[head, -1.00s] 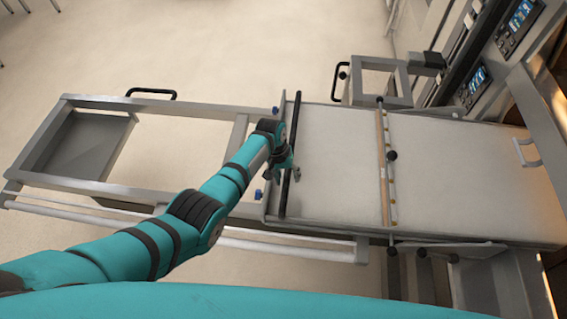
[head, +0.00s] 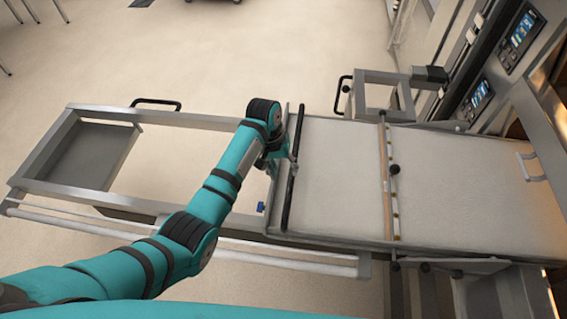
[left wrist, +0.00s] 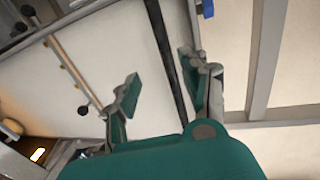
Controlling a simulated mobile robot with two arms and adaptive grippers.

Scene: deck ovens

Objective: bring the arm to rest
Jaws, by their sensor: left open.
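My left arm (head: 185,228), teal with dark bands, reaches in from the left. Its wrist is bent over the left edge of a pale loader belt. The left gripper (head: 284,158) points down beside a long black handle bar (head: 293,170), partly hidden behind my wrist. In the left wrist view the two teal-padded fingers (left wrist: 158,84) stand wide apart and empty. The black bar (left wrist: 166,52) shows between them in the picture. I cannot tell whether they touch it. My right gripper does not show.
The pale belt (head: 340,190) runs right towards the oven front, with a knobbed cross bar (head: 386,180) over it. A metal frame (head: 90,192) extends left, with an open gap. Control panels (head: 480,97) are at upper right. Bare floor (head: 250,50) lies beyond.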

